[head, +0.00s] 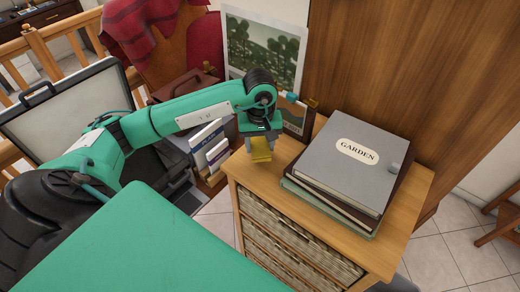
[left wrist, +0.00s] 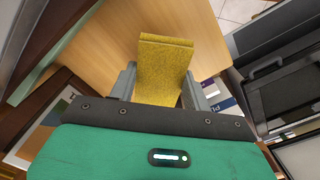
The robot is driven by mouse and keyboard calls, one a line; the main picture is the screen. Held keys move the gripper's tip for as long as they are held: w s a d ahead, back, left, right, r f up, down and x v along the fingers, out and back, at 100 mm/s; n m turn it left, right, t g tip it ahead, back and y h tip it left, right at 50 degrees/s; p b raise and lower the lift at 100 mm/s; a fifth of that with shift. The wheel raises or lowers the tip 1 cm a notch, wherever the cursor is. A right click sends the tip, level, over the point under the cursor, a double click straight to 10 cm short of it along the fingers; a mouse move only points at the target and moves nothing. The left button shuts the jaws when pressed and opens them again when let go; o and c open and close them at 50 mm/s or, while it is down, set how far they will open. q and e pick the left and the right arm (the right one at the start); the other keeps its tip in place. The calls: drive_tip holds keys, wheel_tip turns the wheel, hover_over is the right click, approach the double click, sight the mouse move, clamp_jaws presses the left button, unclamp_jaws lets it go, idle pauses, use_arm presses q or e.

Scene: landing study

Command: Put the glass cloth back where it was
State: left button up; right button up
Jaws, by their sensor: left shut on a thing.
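The glass cloth (head: 261,150) is a folded yellow cloth. It hangs from my left gripper (head: 260,138) over the left end of the wooden cabinet top (head: 243,173). In the left wrist view the cloth (left wrist: 163,70) sits between the two grey fingers of my left gripper (left wrist: 158,88), which are shut on it. The light wood top (left wrist: 110,45) shows behind it. I cannot tell whether the cloth touches the top. My right gripper is not in view.
A stack of albums with a grey GARDEN binder (head: 350,165) fills the middle of the cabinet top. A small frame (head: 293,117) stands behind the gripper. Upright books (head: 208,140) stand left of the cabinet. Bare wood shows along the front edge.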

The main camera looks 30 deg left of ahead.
sight(260, 146)
use_arm(q)
wheel_tip(260, 146, down, 3)
drive_tip(key=shift+s+f+p, duration=0.1)
drive_tip(key=shift+p, duration=0.4)
drive_tip(key=shift+f, duration=0.2)
drive_tip(key=shift+f+b, duration=0.2)
drive_tip(key=shift+b, duration=0.15)
drive_tip(key=o, duration=1.1)
drive_tip(key=shift+c, duration=0.2)
drive_tip(key=shift+r, duration=0.1)
